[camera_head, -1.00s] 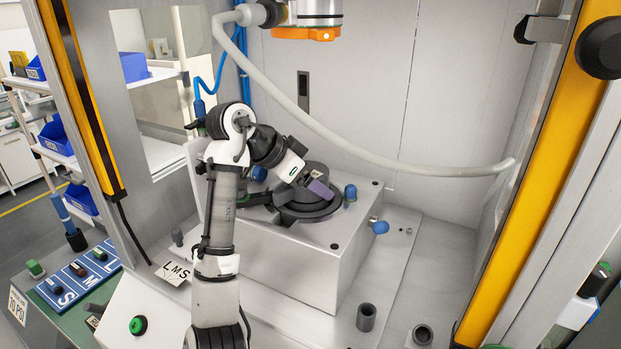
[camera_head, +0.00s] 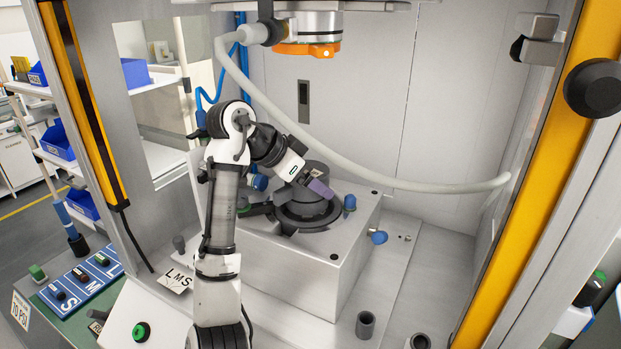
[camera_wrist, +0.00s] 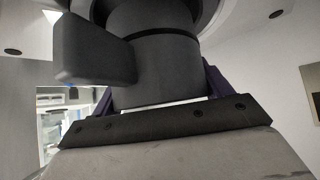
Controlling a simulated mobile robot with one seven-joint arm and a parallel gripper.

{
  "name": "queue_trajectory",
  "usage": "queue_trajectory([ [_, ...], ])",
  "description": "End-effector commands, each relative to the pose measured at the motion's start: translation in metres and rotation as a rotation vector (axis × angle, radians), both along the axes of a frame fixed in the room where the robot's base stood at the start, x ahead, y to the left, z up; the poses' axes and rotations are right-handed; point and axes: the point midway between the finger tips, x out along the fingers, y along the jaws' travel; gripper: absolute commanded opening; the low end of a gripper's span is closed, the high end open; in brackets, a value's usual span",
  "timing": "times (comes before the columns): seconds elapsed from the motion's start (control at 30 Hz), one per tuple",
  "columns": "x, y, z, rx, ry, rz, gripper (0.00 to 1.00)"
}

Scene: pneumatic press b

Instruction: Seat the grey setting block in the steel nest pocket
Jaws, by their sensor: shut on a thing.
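The grey setting block is a dark grey, round body (camera_head: 315,171) over the pedestal in the head view. My gripper (camera_head: 320,189), with purple fingers, is shut on it. In the wrist view the fingers stand either side of the round grey block (camera_wrist: 150,60), and a squarish grey lug juts out to its left. The nest shows as a dark stepped ring (camera_head: 300,221) on top of the pedestal, just below the block. My gripper and the block hide part of the ring and its pocket. I cannot tell how large the gap between block and ring is.
The pedestal (camera_head: 290,270) has blue-capped knobs near its right edge (camera_head: 350,202). A press head with an orange ring (camera_head: 308,49) hangs above. A pale hose (camera_head: 370,178) sags across behind. A yellow post (camera_head: 530,200) stands at right, and short dark cups stand in front.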

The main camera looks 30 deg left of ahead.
Motion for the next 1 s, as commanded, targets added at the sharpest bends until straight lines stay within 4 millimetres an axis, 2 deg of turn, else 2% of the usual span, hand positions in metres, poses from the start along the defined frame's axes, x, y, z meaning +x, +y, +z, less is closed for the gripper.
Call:
queue_trajectory([
  [1.0,0.0,0.0,-0.019,0.0,-0.002,0.0,0.41],
])
